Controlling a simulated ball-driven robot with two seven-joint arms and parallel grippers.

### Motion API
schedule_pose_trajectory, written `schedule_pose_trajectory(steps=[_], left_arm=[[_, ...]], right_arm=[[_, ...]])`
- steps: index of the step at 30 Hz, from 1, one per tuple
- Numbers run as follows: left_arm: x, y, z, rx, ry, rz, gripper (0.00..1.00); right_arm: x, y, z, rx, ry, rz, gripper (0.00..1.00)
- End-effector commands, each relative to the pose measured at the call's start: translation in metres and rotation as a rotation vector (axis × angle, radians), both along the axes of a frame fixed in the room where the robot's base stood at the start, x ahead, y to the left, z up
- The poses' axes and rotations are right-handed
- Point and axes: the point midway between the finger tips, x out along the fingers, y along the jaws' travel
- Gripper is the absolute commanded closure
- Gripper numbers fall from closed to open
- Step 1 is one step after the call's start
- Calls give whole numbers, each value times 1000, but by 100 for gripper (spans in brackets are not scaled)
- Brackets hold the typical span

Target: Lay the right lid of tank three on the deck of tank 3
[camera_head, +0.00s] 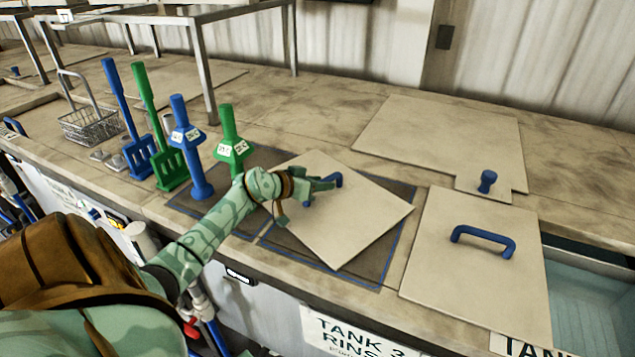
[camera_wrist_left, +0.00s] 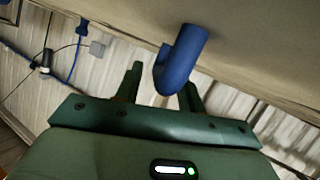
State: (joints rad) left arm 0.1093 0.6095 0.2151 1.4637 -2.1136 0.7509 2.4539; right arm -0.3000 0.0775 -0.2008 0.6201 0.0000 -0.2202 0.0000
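A square pale lid (camera_head: 362,222) with a blue handle (camera_head: 338,179) lies turned at an angle over a dark area outlined in blue (camera_head: 400,262), above the "TANK 3 RINS…" label (camera_head: 345,335). I cannot tell whether all of it touches the surface. My left gripper (camera_head: 305,192) is at the handle and hides part of it. In the left wrist view, the blue handle (camera_wrist_left: 182,60) shows between the fingers (camera_wrist_left: 160,85), with a gap beside the left finger, so the gripper looks open around it. My right gripper is not in view.
A second lid (camera_head: 460,285) with a blue handle lies to the right, beside an open tank (camera_head: 590,305). A large notched lid (camera_head: 450,140) lies behind. Blue and green upright tools (camera_head: 232,145) and a wire basket (camera_head: 90,122) stand left of the lid.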

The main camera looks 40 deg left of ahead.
Motion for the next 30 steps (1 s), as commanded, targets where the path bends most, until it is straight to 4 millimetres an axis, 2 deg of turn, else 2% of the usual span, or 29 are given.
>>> schedule_pose_trajectory(steps=[5, 15, 18, 24, 30], left_arm=[[-11, 2, 6, 0, 2, 0, 61], [-81, 13, 35, 2, 3, 0, 61], [-96, 16, 41, 0, 2, 0, 61], [-110, 18, 46, 0, 0, 0, 61], [-110, 18, 46, 0, 0, 0, 61]], right_arm=[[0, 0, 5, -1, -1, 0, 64], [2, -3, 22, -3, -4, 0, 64], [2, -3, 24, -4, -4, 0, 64], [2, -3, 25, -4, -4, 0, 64], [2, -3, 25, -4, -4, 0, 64]])
